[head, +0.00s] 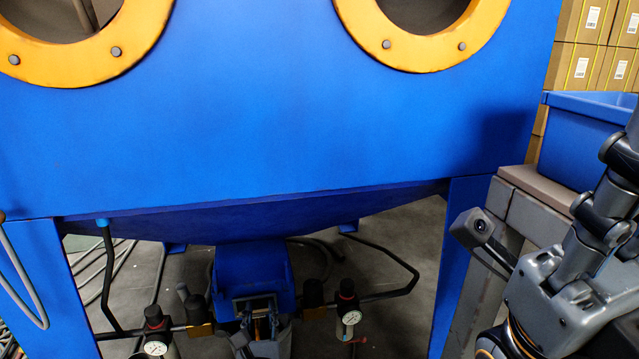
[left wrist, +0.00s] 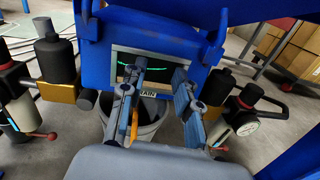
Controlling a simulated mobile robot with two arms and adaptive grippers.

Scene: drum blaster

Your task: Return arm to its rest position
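My left gripper (head: 258,318) is low in the middle of the head view, in front of the blue drain housing (head: 250,270) under the big blue blaster cabinet (head: 270,120). In the left wrist view its two blue-grey fingers (left wrist: 160,70) stand apart with a clear gap between them. They overlap the housing's dark panel (left wrist: 128,68) and a label below it; I cannot tell whether they touch it. A small orange piece shows beside the left finger. My right arm (head: 570,280) is at the right edge; its gripper fingers are out of frame.
A gauge (head: 348,318) on black piping flanks the housing on the right, another gauge (head: 155,348) on the left. A grey bin (left wrist: 150,120) stands below the housing. A blue tote (head: 585,135) sits on a bench at right, close to my right arm. Boxes stand behind.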

